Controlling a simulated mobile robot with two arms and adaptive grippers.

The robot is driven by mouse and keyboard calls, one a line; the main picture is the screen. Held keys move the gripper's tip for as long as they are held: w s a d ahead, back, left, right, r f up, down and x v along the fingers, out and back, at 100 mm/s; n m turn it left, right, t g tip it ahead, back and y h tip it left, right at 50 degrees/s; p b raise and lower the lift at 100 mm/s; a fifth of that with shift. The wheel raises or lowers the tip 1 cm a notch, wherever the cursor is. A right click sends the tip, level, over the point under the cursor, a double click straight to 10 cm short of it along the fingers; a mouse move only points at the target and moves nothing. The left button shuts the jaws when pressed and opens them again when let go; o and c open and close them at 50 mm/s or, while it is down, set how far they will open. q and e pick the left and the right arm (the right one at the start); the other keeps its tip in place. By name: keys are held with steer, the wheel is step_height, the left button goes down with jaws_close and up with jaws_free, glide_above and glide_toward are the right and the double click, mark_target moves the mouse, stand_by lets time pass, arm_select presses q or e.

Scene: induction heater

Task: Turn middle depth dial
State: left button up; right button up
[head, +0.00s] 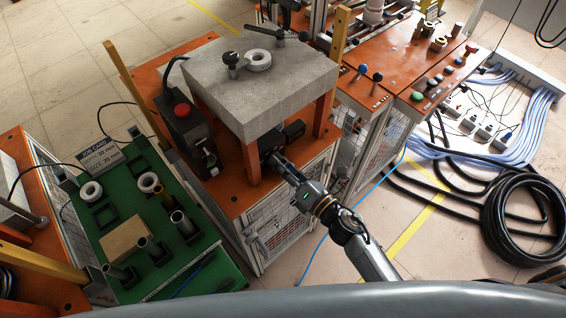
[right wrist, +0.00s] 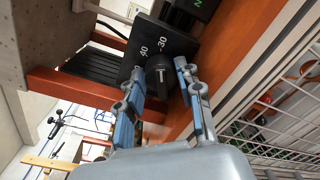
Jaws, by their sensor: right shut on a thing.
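The depth dial (right wrist: 158,82) is a black knob with a light pointer mark, set on a black panel (right wrist: 178,44) with the white numbers 40 and 30 beside it. My right gripper (right wrist: 160,74) has its two blue-padded fingers on either side of the knob and is shut on it. In the head view my right gripper (head: 277,163) reaches in under the grey stone-like block (head: 262,88), at the front of the orange machine base. The dial itself is hidden there by the gripper. My left gripper is not in view.
Orange posts (head: 323,114) hold up the block close to my right gripper. A dark box with a red button (head: 182,110) stands left of them. A green tray (head: 173,268) with parts and a job card (head: 101,149) is at the left. Coiled black hose (head: 524,215) lies on the right floor.

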steer(key=shift+m, duration=0.7)
steer(key=o, duration=1.1)
steer(key=shift+o, duration=0.2)
steer(key=shift+s+d+f, duration=0.1)
steer(key=shift+s+d, duration=0.15)
steer(key=shift+s, duration=0.1)
steer(key=v, duration=0.7)
steer(key=shift+r, duration=0.2)
